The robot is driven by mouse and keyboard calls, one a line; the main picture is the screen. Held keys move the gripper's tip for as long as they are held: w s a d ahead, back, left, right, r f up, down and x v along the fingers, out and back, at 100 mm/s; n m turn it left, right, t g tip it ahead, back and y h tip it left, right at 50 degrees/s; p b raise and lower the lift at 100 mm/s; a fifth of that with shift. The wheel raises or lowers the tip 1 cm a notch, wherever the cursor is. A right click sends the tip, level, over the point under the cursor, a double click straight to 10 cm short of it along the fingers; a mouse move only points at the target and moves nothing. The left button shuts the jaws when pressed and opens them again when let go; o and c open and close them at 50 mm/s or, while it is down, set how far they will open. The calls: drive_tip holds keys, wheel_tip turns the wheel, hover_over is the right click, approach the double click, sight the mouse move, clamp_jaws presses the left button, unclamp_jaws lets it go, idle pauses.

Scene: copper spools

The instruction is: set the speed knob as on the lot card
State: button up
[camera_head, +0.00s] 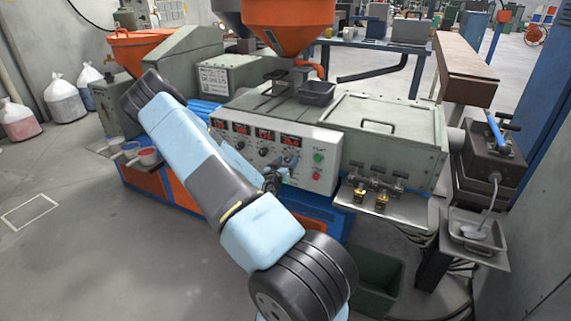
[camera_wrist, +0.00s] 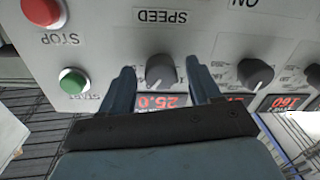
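The speed knob (camera_wrist: 161,68) is dark grey with a white pointer line. In the wrist view it sits below the upside-down SPEED label (camera_wrist: 162,16), and its line points toward the bottom of the picture, slightly left. My gripper (camera_wrist: 162,80) is open, with one blue finger on each side of the knob; a small gap shows on both sides. A red display (camera_wrist: 161,101) beside the knob seems to read 25.0, partly covered by my gripper. In the head view my gripper (camera_head: 275,176) is at the control panel (camera_head: 325,143). A printed white sheet (camera_head: 213,80) hangs on the machine; its text is too small to read.
The red STOP button (camera_wrist: 42,10) and green START button (camera_wrist: 73,80) are left of the knob in the wrist view. Another knob (camera_wrist: 255,73) is to its right. In the head view, a metal shelf with brass fittings (camera_head: 382,200) juts out right of the panel.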

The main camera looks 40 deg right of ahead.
drive_tip(key=c, duration=1)
drive_tip(key=shift+n, duration=1.7)
drive_tip(key=o, duration=1.1)
drive_tip(key=shift+c, duration=0.2)
drive_tip(key=v, duration=1.3)
drive_tip(key=shift+a, duration=0.4)
